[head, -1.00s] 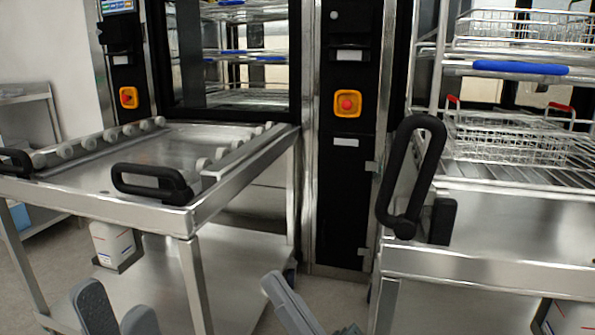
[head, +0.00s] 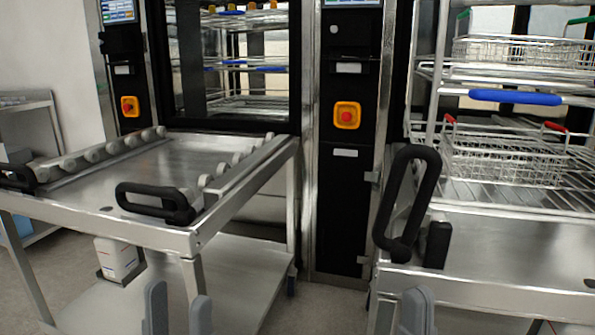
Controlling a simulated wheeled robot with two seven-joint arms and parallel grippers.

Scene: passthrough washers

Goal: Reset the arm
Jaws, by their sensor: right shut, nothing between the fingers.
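My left gripper (head: 178,312) is at the bottom edge of the head view, in front of the left steel cart. Its two grey fingers point up with a gap between them, open and empty. My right gripper (head: 418,311) is at the bottom edge, in front of the right cart. Its fingers are shut with nothing between them. Both grippers are cut off by the frame's lower edge, and neither visibly holds anything.
The left roller cart (head: 150,233) has black handles (head: 155,203). The right cart (head: 480,240) has a tall black handle (head: 408,205) and carries a rack with wire baskets (head: 505,160). A black panel with a red button (head: 347,115) stands between them.

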